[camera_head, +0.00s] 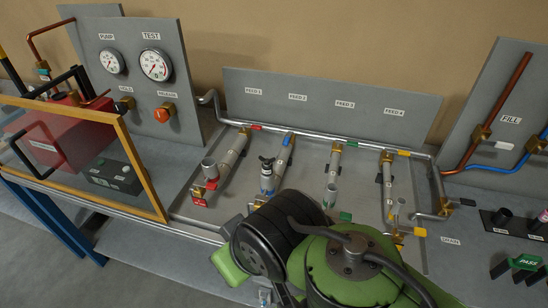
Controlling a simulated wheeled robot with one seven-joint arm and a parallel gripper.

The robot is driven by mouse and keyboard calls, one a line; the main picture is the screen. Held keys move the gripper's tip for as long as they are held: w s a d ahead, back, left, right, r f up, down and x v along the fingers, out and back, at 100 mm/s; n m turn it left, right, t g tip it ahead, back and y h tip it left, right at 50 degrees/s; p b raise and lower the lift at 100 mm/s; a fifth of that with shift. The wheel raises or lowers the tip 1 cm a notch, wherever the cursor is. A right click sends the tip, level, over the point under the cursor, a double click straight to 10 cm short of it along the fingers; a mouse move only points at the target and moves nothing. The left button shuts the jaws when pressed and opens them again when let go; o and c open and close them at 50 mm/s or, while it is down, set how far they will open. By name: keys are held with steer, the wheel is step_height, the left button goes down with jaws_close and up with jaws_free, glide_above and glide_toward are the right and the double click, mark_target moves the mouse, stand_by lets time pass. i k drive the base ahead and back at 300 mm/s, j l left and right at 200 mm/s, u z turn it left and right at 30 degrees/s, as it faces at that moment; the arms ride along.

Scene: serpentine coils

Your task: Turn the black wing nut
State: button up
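A small black fitting (267,163) sits on top of the short upright piece at the front end of the FEED 2 line, above a blue band. It looks like the black wing nut, but it is too small for me to make out its wings. My green and black arm fills the bottom middle, just in front of and to the right of it. I cannot make out my gripper's fingers; the arm links hide that area. I see nothing touching the black fitting.
Feed lines with red, green and yellow marks stand beside it in a grey tray (185,208). A yellow-framed clear panel (140,165) and a red box (62,145) are at left. The gauge panel (187,75) stands behind. A green PASS piece (524,262) is at right.

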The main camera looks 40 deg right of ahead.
mark_target(266, 162)
steer(key=z, duration=1.1)
steer(key=i+j, duration=0.1)
steer(key=j, duration=0.3)
steer(key=i+j, duration=0.15)
steer(key=j, duration=0.25)
steer(key=i+j+u, duration=0.1)
steer(key=j, duration=0.3)
steer(key=i+j, duration=0.15)
steer(key=j, duration=0.2)
